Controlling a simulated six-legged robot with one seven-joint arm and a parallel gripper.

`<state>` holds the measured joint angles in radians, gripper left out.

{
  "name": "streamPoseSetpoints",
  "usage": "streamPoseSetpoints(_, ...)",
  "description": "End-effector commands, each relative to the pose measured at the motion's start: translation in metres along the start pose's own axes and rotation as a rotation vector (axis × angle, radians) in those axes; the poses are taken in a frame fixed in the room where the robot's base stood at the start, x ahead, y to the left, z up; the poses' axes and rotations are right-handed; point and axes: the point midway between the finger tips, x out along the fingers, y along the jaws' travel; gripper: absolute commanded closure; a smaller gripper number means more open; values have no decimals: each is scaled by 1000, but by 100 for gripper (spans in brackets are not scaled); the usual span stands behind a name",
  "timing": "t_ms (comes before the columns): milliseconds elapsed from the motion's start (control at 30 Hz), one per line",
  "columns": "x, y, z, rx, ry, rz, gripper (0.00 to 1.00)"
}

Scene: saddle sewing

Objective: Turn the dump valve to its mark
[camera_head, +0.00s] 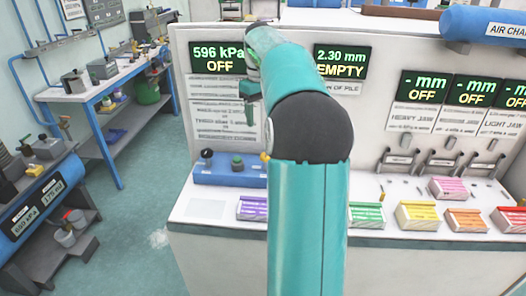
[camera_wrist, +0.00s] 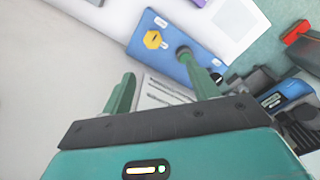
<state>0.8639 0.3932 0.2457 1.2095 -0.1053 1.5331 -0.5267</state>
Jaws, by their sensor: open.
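A blue valve block (camera_head: 222,176) sits at the left end of the white bench, with a black-topped knob (camera_head: 207,155) and a green knob (camera_head: 237,162). In the wrist view the blue block (camera_wrist: 172,62) shows a yellow hexagonal knob (camera_wrist: 153,39) and a dark round knob (camera_wrist: 184,51). Its labels are too small to read, so I cannot tell which knob is the dump valve. My gripper (camera_head: 250,108) is above the block, in front of the upright panel. In the wrist view my gripper (camera_wrist: 162,78) is open, and nothing shows held between its fingers.
The left display (camera_head: 217,57) reads 596 kPa OFF; another display (camera_head: 340,62) reads 2.30 mm EMPTY. Coloured trays (camera_head: 417,214) line the bench to the right, below several small levers (camera_head: 397,160). A blue air chamber (camera_head: 480,25) lies at top right. My arm hides the bench's middle.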

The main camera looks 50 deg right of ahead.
Motion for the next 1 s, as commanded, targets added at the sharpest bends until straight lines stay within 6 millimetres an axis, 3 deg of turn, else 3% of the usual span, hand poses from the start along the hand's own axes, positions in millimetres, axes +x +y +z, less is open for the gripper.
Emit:
streamPoseSetpoints(100,5,16,1,5,-8,-13,40)
streamPoseSetpoints(267,16,18,1,4,-10,-16,40)
streamPoseSetpoints(800,116,15,3,4,-11,-16,40)
streamPoseSetpoints(1000,138,15,2,4,-9,-15,40)
